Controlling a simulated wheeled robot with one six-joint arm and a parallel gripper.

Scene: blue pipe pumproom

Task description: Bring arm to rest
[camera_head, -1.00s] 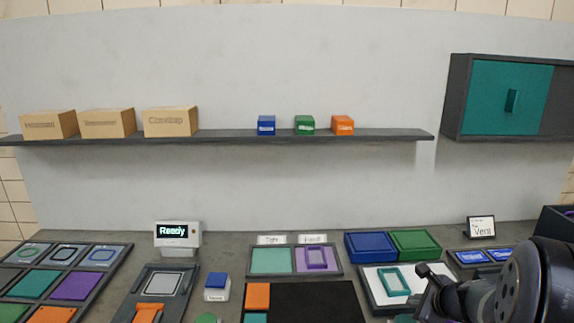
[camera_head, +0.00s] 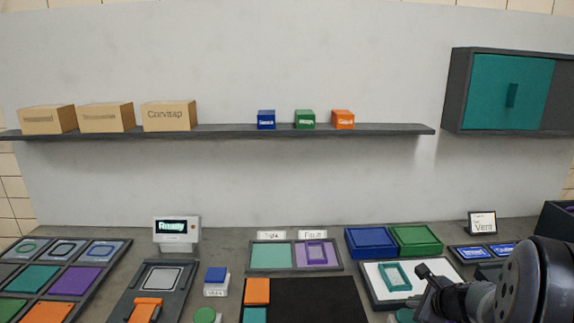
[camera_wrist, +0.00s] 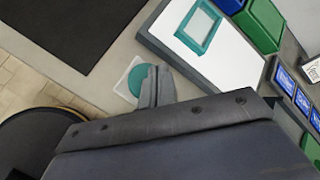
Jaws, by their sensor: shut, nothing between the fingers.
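My arm shows at the lower right of the head view, and my gripper (camera_head: 424,272) is at its left end, in front of the white board with the teal frame. In the wrist view my gripper (camera_wrist: 156,86) has its fingers together with nothing between them. The fingertips are above the counter, beside a round teal button (camera_wrist: 141,80) on a white base and near the edge of the white board (camera_wrist: 190,45). A teal rectangular frame (camera_wrist: 199,27) lies on that board. I cannot tell the exact height of the fingers above the counter.
A black mat (camera_head: 305,300) lies at the counter's front middle. Blue (camera_head: 370,242) and green (camera_head: 416,240) boxes stand behind the white board. A wall cabinet (camera_head: 509,92) with a teal door hangs at the upper right. A shelf (camera_head: 220,131) holds boxes and small blocks. A "Ready" display (camera_head: 177,227) stands left.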

